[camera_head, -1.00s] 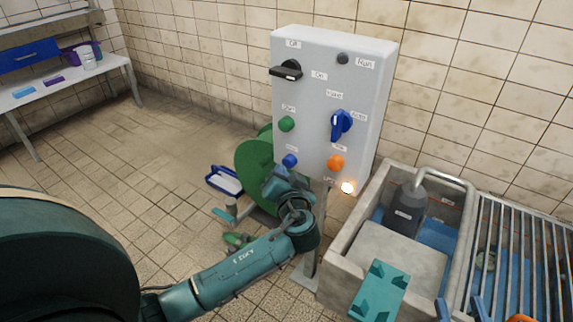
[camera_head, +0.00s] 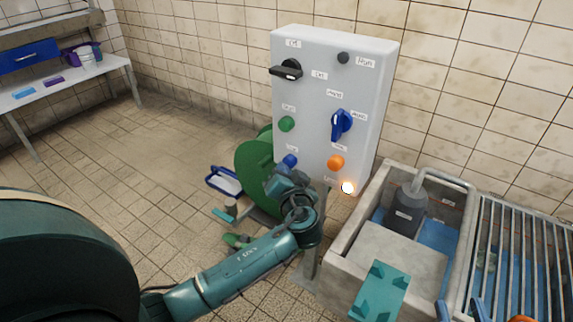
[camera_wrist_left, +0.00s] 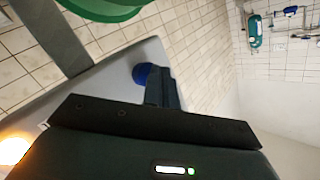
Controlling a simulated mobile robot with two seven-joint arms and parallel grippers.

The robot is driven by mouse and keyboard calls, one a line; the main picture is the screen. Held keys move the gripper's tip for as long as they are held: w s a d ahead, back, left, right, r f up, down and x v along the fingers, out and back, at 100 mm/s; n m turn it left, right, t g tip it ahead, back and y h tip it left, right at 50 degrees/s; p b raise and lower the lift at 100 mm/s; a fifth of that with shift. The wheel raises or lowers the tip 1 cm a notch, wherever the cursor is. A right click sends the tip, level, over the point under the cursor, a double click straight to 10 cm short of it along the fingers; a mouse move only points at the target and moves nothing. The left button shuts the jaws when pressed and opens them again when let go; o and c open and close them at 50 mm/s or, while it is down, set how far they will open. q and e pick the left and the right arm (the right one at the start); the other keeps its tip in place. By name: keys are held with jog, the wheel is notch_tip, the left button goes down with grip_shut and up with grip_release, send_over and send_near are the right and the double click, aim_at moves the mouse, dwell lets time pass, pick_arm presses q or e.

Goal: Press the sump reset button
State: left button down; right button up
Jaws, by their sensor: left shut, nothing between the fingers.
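A grey control box (camera_head: 312,100) stands on a post and carries several buttons and switches. A blue button (camera_head: 290,160) is at its lower left; its small label is too blurred to read. My left gripper (camera_head: 284,179) is shut and empty, just below and in front of the blue button. In the left wrist view the blue button (camera_wrist_left: 140,74) shows close beside the shut fingertips (camera_wrist_left: 164,88). I cannot tell whether they touch it. An orange button (camera_head: 336,162) sits to the right, above a glowing lamp (camera_head: 347,187). My right gripper is not in view.
A green button (camera_head: 286,124), a blue rotary switch (camera_head: 341,124) and a black handle (camera_head: 287,71) are higher on the box. A green round object (camera_head: 254,165) stands behind my left gripper. A concrete basin (camera_head: 345,235) with a pump (camera_head: 408,208) stands at the right.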

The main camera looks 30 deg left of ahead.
pick_arm(q)
jog(key=shift+w+b, duration=0.3)
jog(key=shift+w, duration=0.4)
dwell(0.4)
dwell(0.3)
jog(key=shift+s+p, duration=0.6)
jog(key=shift+s, duration=0.8)
jog(key=shift+s+a+p, duration=0.15)
jog(key=shift+s+p, duration=0.2)
jog(key=shift+s, duration=0.9)
jog(key=shift+s+a+p, duration=0.1)
jog(key=shift+s+p, duration=0.25)
jog(key=shift+s, duration=0.9)
